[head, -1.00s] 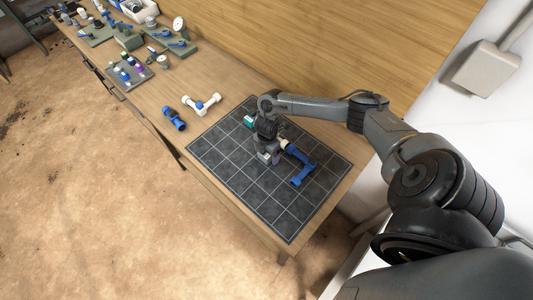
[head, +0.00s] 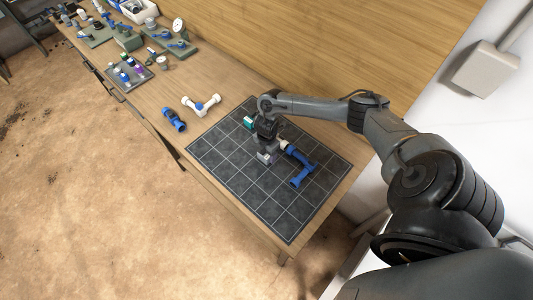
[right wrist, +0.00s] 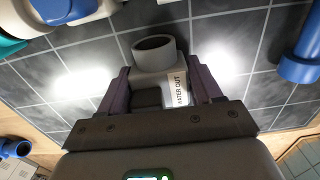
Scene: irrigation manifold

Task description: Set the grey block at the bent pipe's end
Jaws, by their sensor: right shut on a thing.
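My right gripper (head: 267,149) is over the dark gridded mat, close beside the bent pipe. In the right wrist view its purple-grey fingers (right wrist: 160,88) are shut on the grey block (right wrist: 152,62), which has a round open socket and a white label ending in "ATER OUT". In the head view the block (head: 265,157) is mostly hidden by the gripper. The blue bent pipe (head: 301,160) with a white collar (head: 284,145) lies on the mat to the right. A blue part of it shows at the right wrist view's right edge (right wrist: 303,60). Block and pipe appear apart. My left gripper is out of view.
A teal part (head: 248,122) is at the mat's back left. A white elbow pipe (head: 203,105) and a blue fitting (head: 173,119) lie on the wood left of the mat (head: 220,152). Trays with several fittings stand farther left. The mat's front is clear.

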